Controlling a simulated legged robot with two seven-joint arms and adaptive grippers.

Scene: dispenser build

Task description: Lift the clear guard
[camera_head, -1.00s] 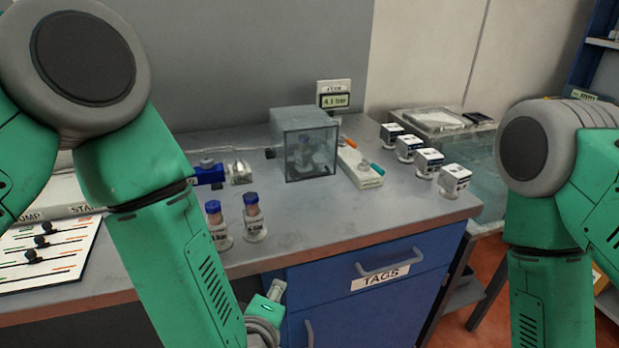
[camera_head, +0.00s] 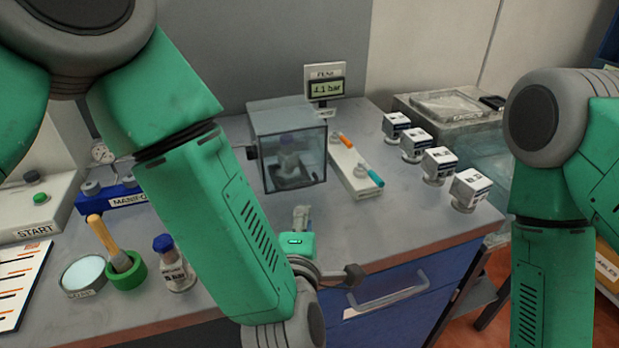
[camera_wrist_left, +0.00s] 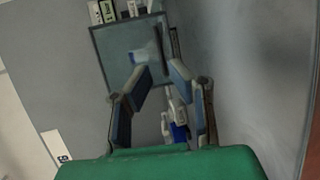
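The clear guard (camera_head: 290,160) is a see-through box standing on the bench near the back, with a small device visible inside it. In the left wrist view the guard (camera_wrist_left: 112,50) lies ahead, beyond the fingertips. My left gripper (camera_wrist_left: 159,72) is open, and I see nothing held between its fingers. In the head view my left gripper (camera_head: 302,218) is partly hidden by my forearm, in front of the guard; I cannot tell whether it touches it. My right forearm shows at the right, with its gripper out of view.
A bottle (camera_head: 174,265), a green holder (camera_head: 126,270) and a blue manifold (camera_head: 120,195) are at left.

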